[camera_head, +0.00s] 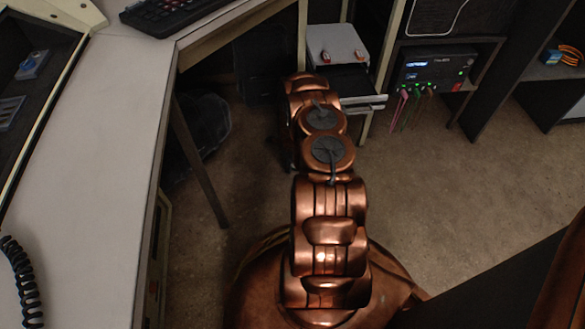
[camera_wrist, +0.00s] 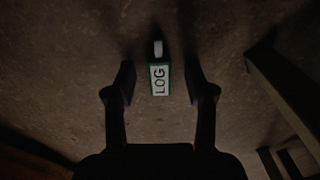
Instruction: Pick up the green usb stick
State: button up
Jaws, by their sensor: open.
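The usb stick (camera_wrist: 159,78) shows in the wrist view, small, with a green edge, a white label reading LOG and a pale plug end at the top. It lies on the brown floor. My gripper (camera_wrist: 160,80) is open, with one dark finger to the left and one to the right of the stick. A gap shows on each side, and the stick seems apart from both fingers. How high the fingertips are above the floor I cannot tell. In the head view the stick and my fingers are hidden; my copper arm reaches forward there.
A white desk (camera_head: 104,130) stands at the left, with a slanted leg (camera_head: 198,160). A grey box (camera_head: 337,45) sits on a shelf by my arm. A device with lights and cables (camera_head: 435,68) is right of it. Open floor (camera_head: 450,180) lies to the right. A beam (camera_wrist: 285,95) runs right of my gripper.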

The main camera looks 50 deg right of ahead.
jog(key=c, duration=1)
jog(key=shift+r, duration=0.15)
jog(key=shift+r, duration=0.25)
notch_tip(320, 180, up, 4)
jog(key=shift+a+f+p, duration=0.1)
jog(key=shift+f+p, duration=0.15)
jog(key=shift+p, duration=1)
jog(key=s+a+p, duration=0.1)
jog(key=s+a, duration=0.1)
jog(key=s, duration=0.3)
jog(key=s+a+p, duration=0.2)
jog(key=s, duration=0.3)
jog(key=s+a+p, duration=0.1)
jog(key=s, duration=0.4)
jog(key=shift+a+r+p, duration=0.35)
jog(key=shift+a+p, duration=0.05)
